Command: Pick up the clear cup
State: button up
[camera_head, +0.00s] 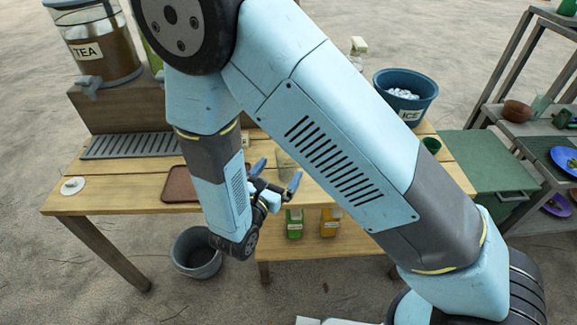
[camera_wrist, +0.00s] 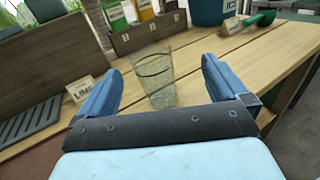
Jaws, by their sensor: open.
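The clear cup (camera_wrist: 155,80) stands upright on the wooden table in the wrist view, between my two open fingers and beyond them. It is see-through, with dark ring lines around it, and its lower part is partly hidden by my gripper's body. In the head view the cup (camera_head: 286,163) shows faintly just past my fingertips, partly behind my arm. My gripper (camera_head: 276,173) is open and empty, pointing at the cup; its blue fingers also show in the wrist view (camera_wrist: 160,85), apart from the cup.
A LIME card (camera_wrist: 82,88) stands left of the cup. Bottles in a wooden rack (camera_wrist: 150,32), a blue ICE bucket (camera_head: 405,92) and a green scoop (camera_wrist: 258,20) are farther back. A TEA dispenser (camera_head: 105,45), drip tray (camera_head: 130,145) and brown tray (camera_head: 181,186) are left.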

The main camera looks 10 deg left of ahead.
aim_at(281, 160)
jog(key=shift+n+t+y, duration=0.3)
jog(key=shift+n+y, duration=0.5)
jog(key=shift+y, duration=0.1)
jog(key=w, duration=0.2)
jog(key=w+f, duration=0.1)
jog(key=w, duration=0.1)
jog(key=w+f, duration=0.1)
jog(key=w, duration=0.1)
jog(key=shift+w+a, duration=0.25)
jog(key=shift+w, duration=0.15)
jog(key=w, duration=0.2)
jog(key=w+d, duration=0.1)
jog(key=w, duration=0.2)
jog(key=shift+w+d+r, duration=0.1)
jog(key=shift+d+r, duration=0.05)
jog(key=shift+d, duration=0.05)
jog(key=shift+c, duration=0.2)
jog(key=c, duration=1.3)
jog(key=shift+r, duration=0.1)
